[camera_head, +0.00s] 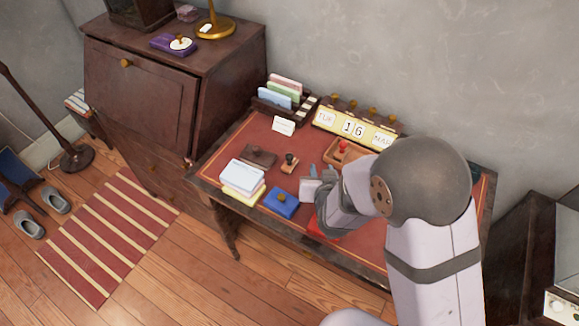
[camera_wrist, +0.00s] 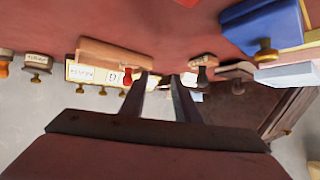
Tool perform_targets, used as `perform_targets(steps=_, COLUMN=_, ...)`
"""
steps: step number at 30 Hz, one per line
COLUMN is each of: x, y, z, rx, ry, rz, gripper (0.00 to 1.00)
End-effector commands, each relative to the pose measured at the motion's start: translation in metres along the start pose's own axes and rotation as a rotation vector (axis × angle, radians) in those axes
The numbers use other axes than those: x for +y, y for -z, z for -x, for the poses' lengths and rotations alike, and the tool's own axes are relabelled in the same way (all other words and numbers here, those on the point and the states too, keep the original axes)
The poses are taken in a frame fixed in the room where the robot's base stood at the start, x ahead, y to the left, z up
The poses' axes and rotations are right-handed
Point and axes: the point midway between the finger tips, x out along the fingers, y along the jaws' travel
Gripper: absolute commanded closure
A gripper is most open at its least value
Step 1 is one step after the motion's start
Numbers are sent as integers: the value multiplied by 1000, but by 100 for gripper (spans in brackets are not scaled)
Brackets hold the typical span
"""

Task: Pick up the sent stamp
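No readable label tells which stamp is the sent stamp. A small wooden stamp with a black knob (camera_head: 289,161) stands on the red desk top; it also shows in the wrist view (camera_wrist: 204,66). A wooden piece with a red knob (camera_head: 343,148) sits right of it, also in the wrist view (camera_wrist: 113,55). A labelled stamp with a dark handle (camera_wrist: 37,61) is at the wrist view's left. My gripper (camera_head: 314,184) is over the desk, right of the black-knobbed stamp.
A blue box with a gold knob (camera_head: 281,204) and stacked paper (camera_head: 241,174) are at the desk's front left. A dark brown knobbed block (camera_head: 258,156) lies behind them. A yellow calendar (camera_head: 352,127) and letter rack (camera_head: 284,95) stand along the back. My arm hides the desk's right part.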

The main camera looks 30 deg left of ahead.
Motion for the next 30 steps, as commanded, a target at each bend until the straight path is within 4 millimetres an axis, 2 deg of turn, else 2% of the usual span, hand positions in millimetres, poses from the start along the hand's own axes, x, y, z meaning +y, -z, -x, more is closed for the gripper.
perform_targets(steps=1, x=-20, y=-8, z=-7, rx=45, ry=19, rz=25, gripper=71)
perform_targets(steps=3, x=-40, y=-10, z=-10, rx=114, ry=35, rz=48, gripper=71)
perform_targets(steps=6, x=-62, y=-12, z=-10, rx=191, ry=52, rz=72, gripper=71)
perform_targets(steps=9, x=-76, y=-12, z=-8, rx=244, ry=64, rz=86, gripper=71)
perform_targets(steps=17, x=-83, y=-10, z=-8, rx=277, ry=68, rz=93, gripper=71)
perform_targets(steps=24, x=-83, y=-6, z=-23, rx=276, ry=68, rz=92, gripper=71)
perform_targets(steps=30, x=-84, y=-5, z=-28, rx=275, ry=68, rz=93, gripper=71)
